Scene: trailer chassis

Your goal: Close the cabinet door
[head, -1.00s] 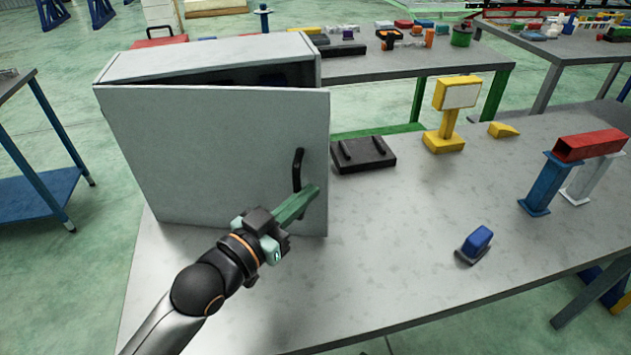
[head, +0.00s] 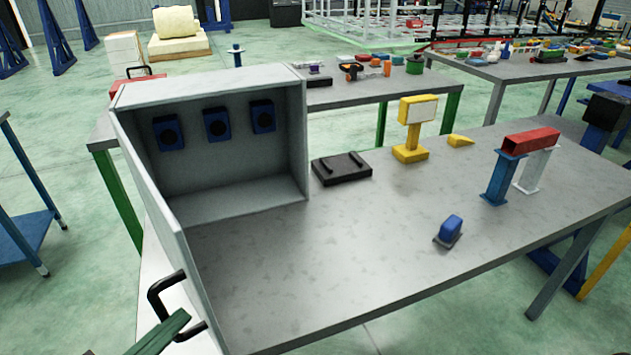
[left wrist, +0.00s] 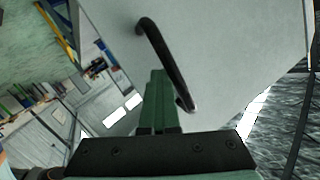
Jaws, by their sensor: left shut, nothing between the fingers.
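The grey cabinet (head: 205,88) stands on the left part of the table. Its door (head: 160,205) is wide open, swung out on its left side toward me. Several blue units with dark round fronts are inside. The black door handle (head: 160,290) is at the door's near edge. My left gripper (head: 180,318) is shut and its green fingertips are at the handle, at the bottom left of the head view. In the left wrist view the shut fingers (left wrist: 158,80) lie beside the curved handle (left wrist: 165,55), in front of the door face (left wrist: 225,60). Whether they touch is unclear. My right gripper is not in view.
The grey table (head: 300,270) is clear in front of the cabinet. A black block (head: 342,168), a yellow stand (head: 412,130), a blue part (head: 450,230) and a red beam on posts (head: 530,143) stand to the right.

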